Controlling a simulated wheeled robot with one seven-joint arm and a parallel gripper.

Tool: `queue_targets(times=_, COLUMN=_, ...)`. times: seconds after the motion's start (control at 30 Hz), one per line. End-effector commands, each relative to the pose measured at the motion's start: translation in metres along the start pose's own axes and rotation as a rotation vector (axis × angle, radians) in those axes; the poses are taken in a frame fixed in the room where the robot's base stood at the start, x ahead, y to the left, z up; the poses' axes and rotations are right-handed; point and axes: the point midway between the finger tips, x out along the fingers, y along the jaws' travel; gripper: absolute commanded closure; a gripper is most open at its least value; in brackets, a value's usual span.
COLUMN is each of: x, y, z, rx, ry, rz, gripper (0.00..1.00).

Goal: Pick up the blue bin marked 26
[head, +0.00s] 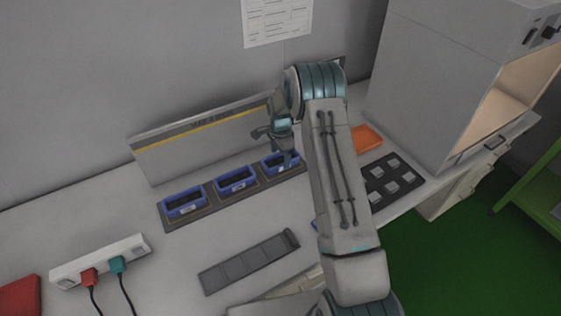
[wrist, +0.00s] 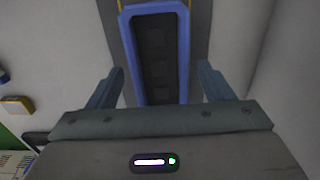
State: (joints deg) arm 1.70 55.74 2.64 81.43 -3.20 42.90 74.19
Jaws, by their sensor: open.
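Three blue bins stand in a row on a dark grey holder (head: 211,203): a left bin (head: 170,212), a middle bin (head: 222,188) and a right bin (head: 268,167). Each has a small pale label on its front, too small to read, so I cannot tell which is 26. My gripper (head: 284,151) is over the right bin and partly hides it. In the wrist view my gripper (wrist: 160,80) is open and empty, its fingers on either side of a blue bin (wrist: 183,55) with a dark inside. I cannot tell whether the fingers touch it.
A grey panel with a yellow stripe (head: 180,146) stands behind the bins. A grey slotted strip (head: 245,263) lies in front. A power strip (head: 90,262) with red and teal plugs is at left. An orange tray (head: 367,139), a black pad (head: 390,182) and a large grey cabinet (head: 425,80) are at right.

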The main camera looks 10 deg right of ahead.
Motion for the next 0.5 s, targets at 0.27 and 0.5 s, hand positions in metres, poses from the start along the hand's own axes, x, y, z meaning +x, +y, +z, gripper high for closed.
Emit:
queue_targets(times=0.27, x=0.029, y=0.001, z=-0.001, rx=-0.001, ry=-0.001, rz=0.001, gripper=0.25)
queue_targets(times=0.5, x=0.031, y=0.001, z=-0.001, rx=-0.001, ry=0.0, rz=-0.001, gripper=0.25)
